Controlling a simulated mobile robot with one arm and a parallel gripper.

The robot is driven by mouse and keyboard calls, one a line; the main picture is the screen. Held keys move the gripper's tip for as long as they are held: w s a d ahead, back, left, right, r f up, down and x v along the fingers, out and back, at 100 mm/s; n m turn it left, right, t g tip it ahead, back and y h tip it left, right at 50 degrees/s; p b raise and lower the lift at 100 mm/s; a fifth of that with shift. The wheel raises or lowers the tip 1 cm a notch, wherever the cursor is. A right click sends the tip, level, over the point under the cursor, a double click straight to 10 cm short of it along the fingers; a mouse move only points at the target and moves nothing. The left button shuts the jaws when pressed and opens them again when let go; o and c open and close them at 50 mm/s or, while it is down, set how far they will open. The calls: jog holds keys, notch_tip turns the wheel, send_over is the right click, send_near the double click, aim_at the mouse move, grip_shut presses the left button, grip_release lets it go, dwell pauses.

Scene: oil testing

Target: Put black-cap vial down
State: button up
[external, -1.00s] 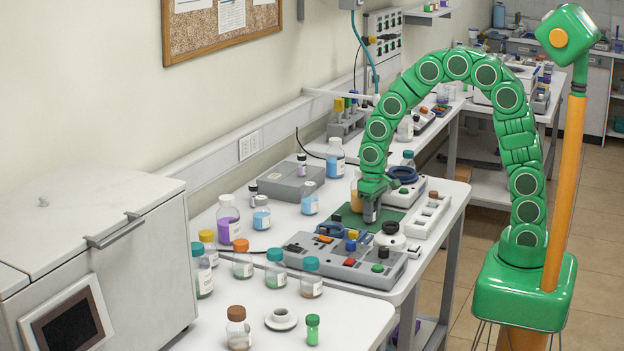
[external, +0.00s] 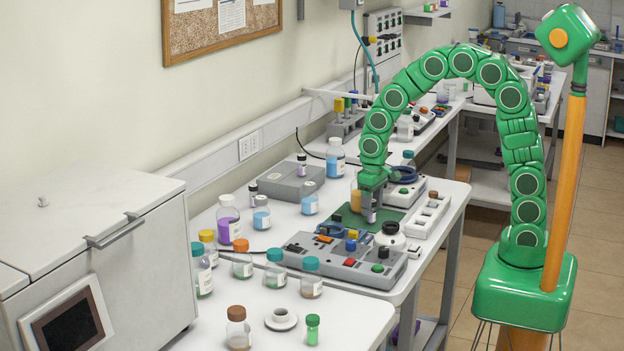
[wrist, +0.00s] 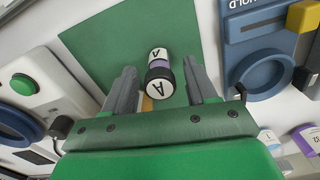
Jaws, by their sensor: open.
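In the wrist view, my gripper (wrist: 159,68) is open, with one finger on each side of the vial and a gap at each side. The vial's cap is hidden by my gripper in the external view.
A grey control box (external: 345,262) with coloured buttons stands in front of the mat. A white rack (external: 428,216) is to its right. Several bottles stand to the left.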

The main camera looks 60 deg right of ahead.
aim_at(375, 201)
notch_tip(375, 201, up, 9)
jog(key=shift+f, duration=0.1)
jog(key=shift+s+d+r, duration=0.1)
jog(key=shift+s+r, duration=0.25)
jog(key=shift+r, duration=0.1)
jog(key=s+d+r, duration=0.1)
jog(key=s, duration=0.6)
jog(key=s+d+r, duration=0.1)
jog(key=s+r, duration=0.1)
jog(key=s, duration=0.6)
jog(key=shift+d+r+n+g, duration=0.2)
jog(key=shift+d+n+g, duration=0.2)
jog(key=shift+n+g, duration=0.5)
jog(key=s, duration=0.5)
jog(key=s+d, duration=0.1)
jog(key=s, duration=0.9)
jog(key=shift+s+d+f, duration=0.2)
jog(key=shift+s+d, duration=0.1)
jog(key=shift+s, duration=0.1)
jog(key=shift+f, duration=0.1)
